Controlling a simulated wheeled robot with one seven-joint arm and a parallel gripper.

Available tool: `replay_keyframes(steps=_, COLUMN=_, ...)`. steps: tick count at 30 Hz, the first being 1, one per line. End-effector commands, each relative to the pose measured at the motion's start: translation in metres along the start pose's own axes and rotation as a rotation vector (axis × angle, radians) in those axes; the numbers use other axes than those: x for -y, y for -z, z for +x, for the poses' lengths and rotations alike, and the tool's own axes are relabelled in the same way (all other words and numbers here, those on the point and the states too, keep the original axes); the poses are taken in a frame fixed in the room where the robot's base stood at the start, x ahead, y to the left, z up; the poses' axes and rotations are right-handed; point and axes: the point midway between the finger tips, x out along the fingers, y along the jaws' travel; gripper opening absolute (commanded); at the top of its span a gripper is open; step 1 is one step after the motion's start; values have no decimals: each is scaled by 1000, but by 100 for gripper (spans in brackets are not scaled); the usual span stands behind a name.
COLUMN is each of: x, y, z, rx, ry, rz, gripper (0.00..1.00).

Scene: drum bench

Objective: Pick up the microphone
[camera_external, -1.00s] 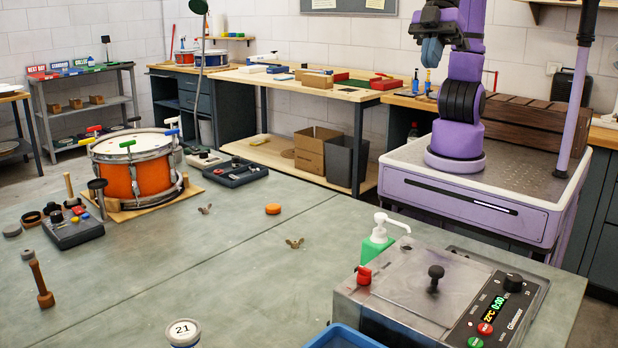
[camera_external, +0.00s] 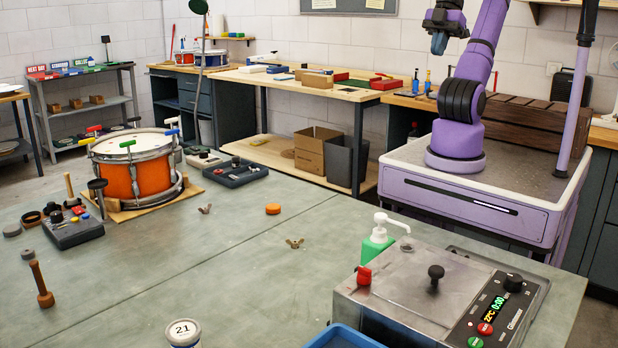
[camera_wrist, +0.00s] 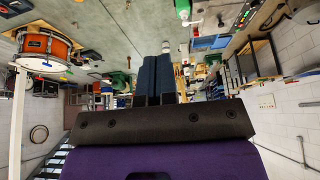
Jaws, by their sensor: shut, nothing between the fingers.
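I cannot pick out a microphone for certain in either view. A dark round-headed piece on a short stem (camera_external: 97,185) stands just left of the orange drum (camera_external: 138,182) in the external view; I cannot tell what it is. My gripper (camera_external: 439,43) hangs high at the top of the external view, far from the drum and above the back benches. In the wrist view its blue fingers (camera_wrist: 161,78) lie side by side, shut, with nothing seen between them. The drum (camera_wrist: 44,48) also shows at the upper left there.
The green-grey table (camera_external: 215,270) bears a dark control box (camera_external: 75,232), a brown wooden piece (camera_external: 41,286), an orange disc (camera_external: 273,209) and a steel machine (camera_external: 405,285). A green pump bottle (camera_external: 376,247) stands behind the machine. The table's middle is mostly clear.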

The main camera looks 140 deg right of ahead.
Motion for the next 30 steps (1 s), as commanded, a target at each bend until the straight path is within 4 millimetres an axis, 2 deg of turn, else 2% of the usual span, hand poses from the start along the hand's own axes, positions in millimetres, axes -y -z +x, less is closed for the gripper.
replay_keyframes(steps=9, x=0, y=1, z=0, rx=0, ry=0, rz=0, gripper=0)
replay_keyframes(steps=15, x=0, y=1, z=0, rx=-1, ry=0, rz=0, gripper=46)
replay_keyframes(steps=25, x=-1, y=5, z=0, rx=4, ry=-7, rz=3, gripper=46)
replay_keyframes(steps=28, x=-7, y=19, z=1, rx=19, ry=-33, rz=10, gripper=46)
replay_keyframes(steps=30, x=-14, y=35, z=3, rx=37, ry=-61, rz=17, gripper=46)
